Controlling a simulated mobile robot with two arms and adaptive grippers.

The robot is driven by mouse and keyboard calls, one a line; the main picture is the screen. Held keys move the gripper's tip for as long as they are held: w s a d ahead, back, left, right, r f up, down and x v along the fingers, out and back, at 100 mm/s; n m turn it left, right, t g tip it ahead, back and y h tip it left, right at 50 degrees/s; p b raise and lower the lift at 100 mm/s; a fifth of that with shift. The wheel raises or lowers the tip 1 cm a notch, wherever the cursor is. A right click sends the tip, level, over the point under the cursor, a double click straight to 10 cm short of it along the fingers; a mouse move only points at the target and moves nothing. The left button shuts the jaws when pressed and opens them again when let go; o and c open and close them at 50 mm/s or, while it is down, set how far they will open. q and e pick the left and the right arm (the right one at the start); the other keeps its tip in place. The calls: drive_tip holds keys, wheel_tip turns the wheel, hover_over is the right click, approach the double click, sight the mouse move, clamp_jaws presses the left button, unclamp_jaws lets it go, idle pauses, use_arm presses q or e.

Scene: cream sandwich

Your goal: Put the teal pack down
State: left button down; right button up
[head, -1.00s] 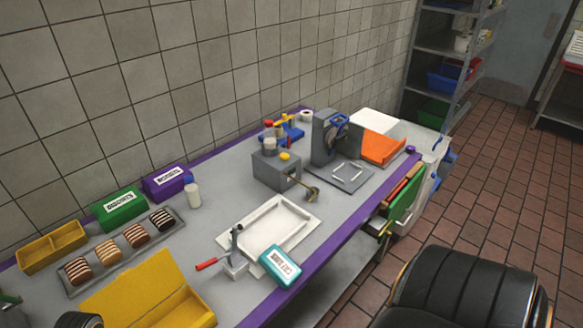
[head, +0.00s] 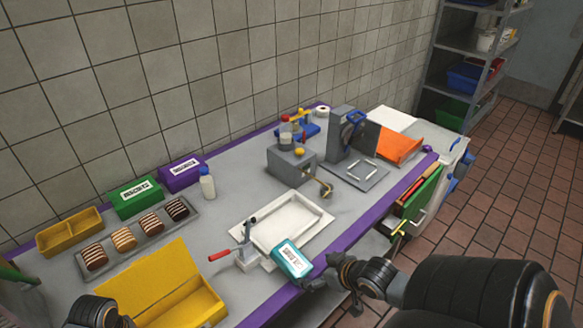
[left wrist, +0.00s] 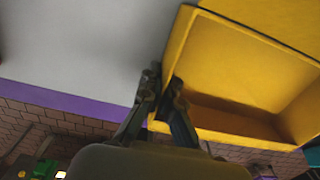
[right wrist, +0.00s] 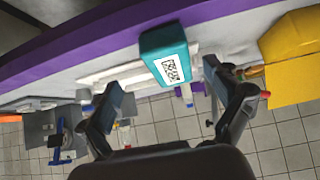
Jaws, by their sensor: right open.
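The teal pack (head: 292,259) with a white label lies at the table's front edge, by the near corner of a white tray (head: 240,225). It looks slightly slanted; what bears it underneath is hidden. My right gripper (head: 330,277) is just right of the pack. In the right wrist view, the pack (right wrist: 163,55) is ahead of the spread, empty fingers (right wrist: 162,90), with a visible gap on each side. My left gripper (left wrist: 163,88) has its fingertips close together at the wall of a yellow box (left wrist: 245,70); I cannot tell whether the wall is between them.
A small press with a red handle (head: 219,256) stands left of the pack. The open yellow box (head: 180,295) is at the front left. Grey machines (head: 291,166) stand beyond the tray. The purple table edge (head: 350,245) runs right of the pack, with floor below.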

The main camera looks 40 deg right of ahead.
sight(296, 262)
drive_tip(key=w, duration=0.1)
drive_tip(key=w+f, duration=0.1)
drive_tip(key=w, duration=0.2)
drive_tip(key=shift+w+a+f, duration=0.2)
drive_tip(key=shift+w+a, duration=0.2)
drive_tip(key=shift+x, duration=3.15)
drive_tip(key=shift+s+f, duration=0.1)
drive_tip(key=shift+s, duration=0.05)
drive_tip(key=c, duration=1.4)
wheel_tip(296, 262, up, 10)
drive_tip(key=shift+r, duration=0.1)
